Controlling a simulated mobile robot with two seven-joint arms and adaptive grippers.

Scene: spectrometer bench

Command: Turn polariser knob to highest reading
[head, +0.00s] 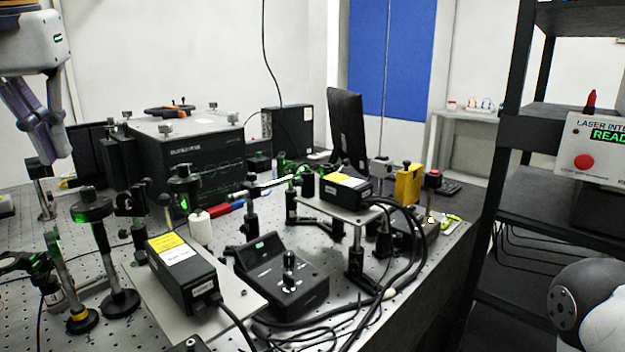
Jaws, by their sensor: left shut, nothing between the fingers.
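My left gripper (45,140) hangs at the upper left, fingers pointing down, shut and empty. It is apart from the bench parts below it. A black meter box (300,290) with a small green display and a knob (289,262) on its top sits at the front middle of the bench. The display's reading is too small to make out. Several post-mounted optics stand at the left, among them a dark round mount (92,205) with a green glow. I cannot tell which part is the polariser knob. My right gripper is not in view.
Black laser boxes with yellow labels (185,272) (347,187) stand on the perforated bench. Loose black cables cross its front right. A large black instrument (190,155) and a monitor (347,130) stand behind. A dark shelf rack (540,200) with a laser interlock box (595,150) is at right.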

